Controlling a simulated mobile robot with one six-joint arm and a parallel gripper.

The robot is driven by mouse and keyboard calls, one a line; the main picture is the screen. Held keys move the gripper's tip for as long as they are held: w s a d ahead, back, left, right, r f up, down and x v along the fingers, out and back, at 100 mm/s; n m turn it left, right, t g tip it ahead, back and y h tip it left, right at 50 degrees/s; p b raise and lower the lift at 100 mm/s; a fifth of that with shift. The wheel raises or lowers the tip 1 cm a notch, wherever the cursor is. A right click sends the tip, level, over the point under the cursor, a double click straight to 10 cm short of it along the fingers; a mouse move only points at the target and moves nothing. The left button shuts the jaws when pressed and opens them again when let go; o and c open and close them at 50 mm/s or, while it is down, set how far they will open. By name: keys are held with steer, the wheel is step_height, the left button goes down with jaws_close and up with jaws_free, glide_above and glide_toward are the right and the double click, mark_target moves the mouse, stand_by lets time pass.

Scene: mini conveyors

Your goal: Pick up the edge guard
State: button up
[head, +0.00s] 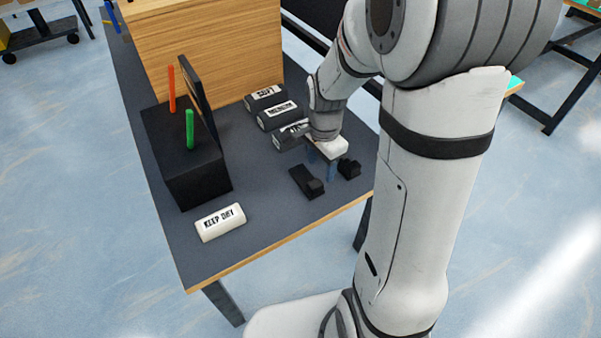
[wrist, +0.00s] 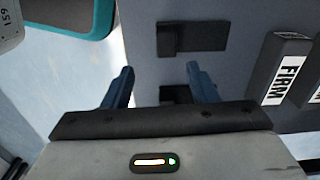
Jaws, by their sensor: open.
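Two small black pieces lie on the dark table mat, and I cannot tell for sure which is the edge guard. The longer black piece (head: 306,182) lies in front of my gripper (head: 322,165), and the smaller black piece (head: 349,168) lies to its right. The wrist view shows one black piece (wrist: 192,38) beyond the fingertips and another black piece (wrist: 175,94) between the blue fingers, partly hidden by the gripper body. My gripper (wrist: 160,80) is open, pointing down above the mat, with nothing visibly held.
Dark labelled blocks (head: 277,115) stand just behind my gripper; one reads FIRM (wrist: 291,80) in the wrist view. A white KEEP DRY roll (head: 221,222) lies front left. A black box (head: 187,160) with red and green rods stands left. The table's right edge is close.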

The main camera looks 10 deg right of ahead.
mark_target(316, 185)
step_height(316, 185, down, 4)
steer(key=shift+w+r+m+b, duration=0.15)
steer(key=shift+r+m+b, duration=0.15)
steer(key=shift+b, duration=0.1)
steer(key=f, duration=0.2)
steer(key=f+b, duration=0.1)
steer(key=f, duration=0.1)
steer(key=a+f+b, duration=0.1)
steer(key=shift+w+f, duration=0.1)
steer(key=shift+f, duration=0.3)
steer(key=shift+c, duration=0.3)
steer(key=c, duration=1)
